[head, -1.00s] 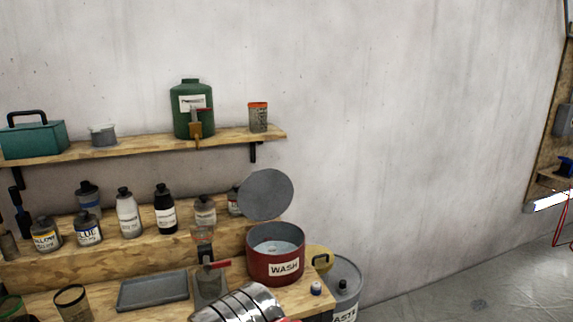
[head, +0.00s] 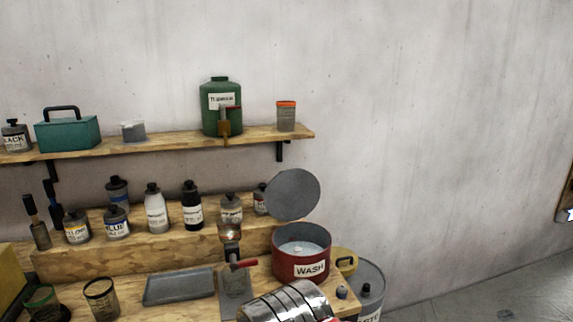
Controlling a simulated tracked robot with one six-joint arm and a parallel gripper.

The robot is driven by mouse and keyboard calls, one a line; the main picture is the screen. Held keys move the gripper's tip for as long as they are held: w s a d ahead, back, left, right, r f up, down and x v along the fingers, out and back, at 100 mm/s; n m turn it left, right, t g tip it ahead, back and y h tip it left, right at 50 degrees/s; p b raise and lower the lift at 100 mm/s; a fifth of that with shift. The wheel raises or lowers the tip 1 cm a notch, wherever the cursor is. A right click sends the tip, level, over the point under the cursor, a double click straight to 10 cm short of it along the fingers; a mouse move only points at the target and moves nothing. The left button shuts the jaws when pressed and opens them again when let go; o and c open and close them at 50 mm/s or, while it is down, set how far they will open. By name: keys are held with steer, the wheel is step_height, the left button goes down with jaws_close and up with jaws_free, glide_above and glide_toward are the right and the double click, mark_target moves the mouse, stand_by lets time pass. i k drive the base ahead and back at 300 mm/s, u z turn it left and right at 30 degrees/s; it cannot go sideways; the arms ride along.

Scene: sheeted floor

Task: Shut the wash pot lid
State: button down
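The red wash pot (head: 301,267), labelled WASH, stands at the right end of the workbench. Its round grey lid (head: 292,195) stands raised open at the back of the pot, so the pale liquid inside shows. A silver ribbed cylindrical part (head: 285,303), which seems to be my own arm, shows at the bottom edge in front of the pot. My gripper's fingers are not in the picture.
A waste drum (head: 367,285) with a yellow part (head: 346,261) stands right of the bench. Bottles line the step behind. Floor at the right (head: 450,297) is clear.

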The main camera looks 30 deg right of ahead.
mark_target(292, 195)
steer(key=u, duration=0.05)
steer(key=i, duration=1)
steer(key=z, duration=0.05)
